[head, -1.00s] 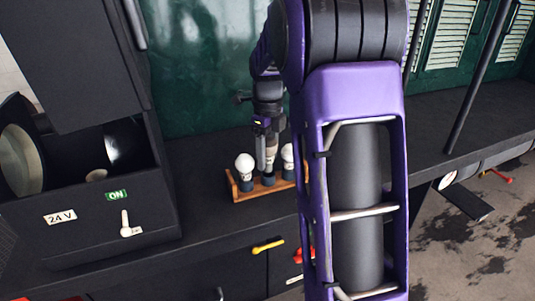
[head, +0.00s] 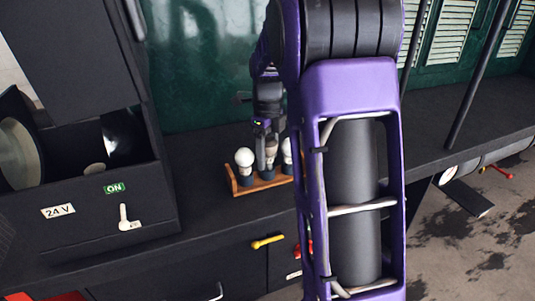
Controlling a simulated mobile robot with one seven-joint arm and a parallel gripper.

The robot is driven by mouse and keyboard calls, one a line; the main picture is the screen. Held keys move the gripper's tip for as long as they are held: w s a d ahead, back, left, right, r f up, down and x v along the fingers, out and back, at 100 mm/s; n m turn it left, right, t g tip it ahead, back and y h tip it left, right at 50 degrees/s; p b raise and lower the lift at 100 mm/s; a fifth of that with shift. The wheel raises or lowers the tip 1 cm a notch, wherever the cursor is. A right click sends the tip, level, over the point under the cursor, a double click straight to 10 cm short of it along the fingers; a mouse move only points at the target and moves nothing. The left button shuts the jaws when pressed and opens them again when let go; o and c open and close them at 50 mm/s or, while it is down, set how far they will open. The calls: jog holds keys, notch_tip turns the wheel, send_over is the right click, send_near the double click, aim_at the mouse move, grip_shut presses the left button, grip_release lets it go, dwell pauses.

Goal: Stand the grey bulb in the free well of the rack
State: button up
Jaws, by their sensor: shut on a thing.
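The wooden rack (head: 258,186) stands on the black bench, partly hidden by my arm on its right. A white bulb (head: 244,158) stands upright in its left well, and another white bulb (head: 287,150) shows at the right, partly covered by my arm. My gripper (head: 268,158) points down over the middle of the rack, between the two white bulbs. It is shut on the grey bulb (head: 271,152), of which only a small part shows. The bulb's lower end is at or just above the middle well; I cannot tell whether it is seated.
A black box (head: 90,215) with a 24 V label, an ON label and a white lever stands open at the left. A green wall (head: 200,60) rises behind the bench. The bench is clear to the right of my arm.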

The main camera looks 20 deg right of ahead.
aim_at(268, 138)
jog(key=shift+f+b, duration=0.35)
jog(key=shift+f, duration=0.4)
jog(key=shift+s+f, duration=0.15)
jog(key=shift+f, duration=0.25)
dwell(0.4)
jog(key=o, duration=1.4)
jog(key=shift+a, duration=0.1)
jog(key=shift+c, duration=0.5)
jog(key=shift+o, duration=0.4)
jog(key=shift+a+r, duration=0.1)
jog(key=shift+o, duration=0.7)
jog(key=shift+r, duration=0.2)
jog(key=shift+d+r+p, duration=0.2)
jog(key=shift+r+p, duration=2.3)
jog(key=shift+r, duration=0.4)
